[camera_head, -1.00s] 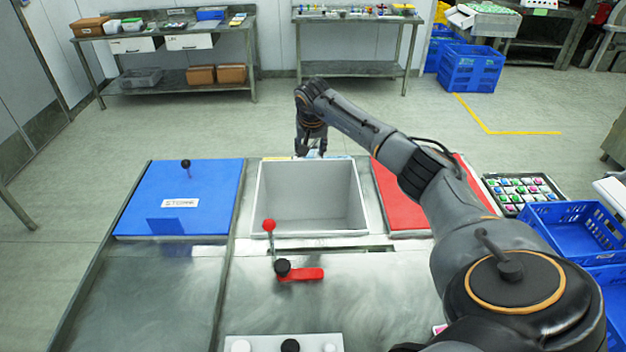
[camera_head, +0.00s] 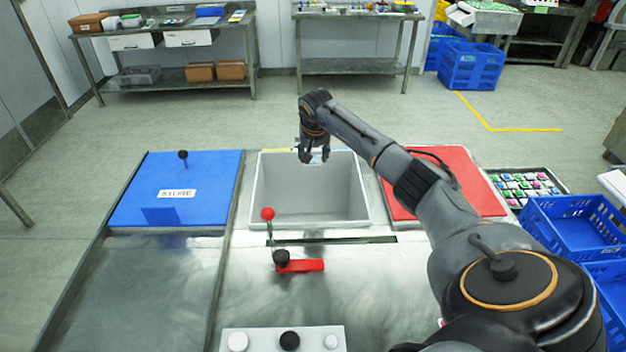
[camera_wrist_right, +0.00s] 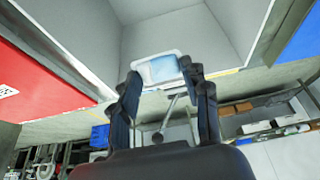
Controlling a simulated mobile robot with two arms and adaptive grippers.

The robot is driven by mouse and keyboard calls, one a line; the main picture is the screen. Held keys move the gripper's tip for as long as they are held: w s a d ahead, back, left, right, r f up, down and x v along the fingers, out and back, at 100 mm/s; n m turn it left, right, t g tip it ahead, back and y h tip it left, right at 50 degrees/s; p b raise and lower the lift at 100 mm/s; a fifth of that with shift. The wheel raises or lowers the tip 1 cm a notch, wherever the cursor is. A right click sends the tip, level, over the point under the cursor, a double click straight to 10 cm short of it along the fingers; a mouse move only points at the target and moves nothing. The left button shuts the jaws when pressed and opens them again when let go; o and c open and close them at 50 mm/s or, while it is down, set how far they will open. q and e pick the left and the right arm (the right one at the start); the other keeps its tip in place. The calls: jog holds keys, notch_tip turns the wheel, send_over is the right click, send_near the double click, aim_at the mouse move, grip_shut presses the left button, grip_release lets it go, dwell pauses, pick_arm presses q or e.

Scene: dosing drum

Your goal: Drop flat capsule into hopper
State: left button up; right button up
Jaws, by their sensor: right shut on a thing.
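The hopper (camera_head: 356,205) is an open grey-white bin between a blue lid and a red lid, and its inside looks empty in the head view. My right gripper (camera_head: 314,158) is over the far part of the hopper opening, pointing down. In the right wrist view the right gripper (camera_wrist_right: 165,90) is shut on the flat capsule (camera_wrist_right: 158,69), a small white-rimmed piece with a light blue face. The capsule sits between the fingertips with the hopper walls (camera_wrist_right: 170,38) beyond it. In the head view the capsule is hardly visible. My left gripper is not in view.
A blue lid (camera_head: 140,205) with a black-knobbed pin lies left, a red lid (camera_head: 455,175) right. A red-knobbed lever (camera_head: 268,214) stands before the hopper. A tray of colored pieces (camera_head: 520,185) and blue crates (camera_head: 570,228) are at right.

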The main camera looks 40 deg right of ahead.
jog(key=o, duration=0.8)
jog(key=shift+o, duration=0.2)
jog(key=shift+r, duration=0.1)
jog(key=v, duration=1.2)
